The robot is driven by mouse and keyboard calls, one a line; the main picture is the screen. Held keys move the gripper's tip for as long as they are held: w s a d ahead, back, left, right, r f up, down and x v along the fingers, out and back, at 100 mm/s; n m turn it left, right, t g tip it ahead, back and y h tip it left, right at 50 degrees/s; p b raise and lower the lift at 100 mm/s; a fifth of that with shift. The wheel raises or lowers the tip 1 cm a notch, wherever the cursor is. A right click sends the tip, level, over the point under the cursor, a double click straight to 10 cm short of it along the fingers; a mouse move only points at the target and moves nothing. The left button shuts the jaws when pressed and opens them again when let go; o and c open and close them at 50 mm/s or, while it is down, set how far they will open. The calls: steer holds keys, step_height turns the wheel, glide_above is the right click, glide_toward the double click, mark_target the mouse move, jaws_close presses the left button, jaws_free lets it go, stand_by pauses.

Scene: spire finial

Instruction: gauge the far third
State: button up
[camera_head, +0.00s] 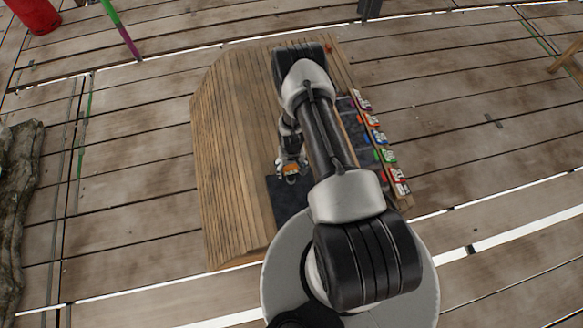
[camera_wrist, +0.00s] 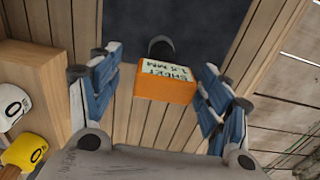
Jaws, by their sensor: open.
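An orange block (camera_wrist: 165,85) with a white top face shows in the wrist view. Its lettering seems to read "SHEET 1.5 MM". My gripper (camera_wrist: 157,64) is open, with one blue-padded finger on each side of the block and visible gaps between. A dark rounded thing (camera_wrist: 161,47) stands just beyond the block, over a dark panel (camera_wrist: 208,25). In the head view the orange block (camera_head: 291,169) shows at my gripper (camera_head: 291,176), above the wooden bench (camera_head: 228,130). The arm covers much of the bench. I cannot tell which thing is the far third.
Several coloured blocks with white labels (camera_head: 387,156) line the bench's right side. A white round piece (camera_wrist: 12,105) and a yellow one (camera_wrist: 25,150), each marked "0", sit left of my gripper. A dark mat (camera_head: 285,208) is clear at front. A red container (camera_head: 36,15) stands far left.

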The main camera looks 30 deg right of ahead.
step_height(320, 180, up, 12)
stand_by(0.6)
steer(key=shift+r, duration=0.1)
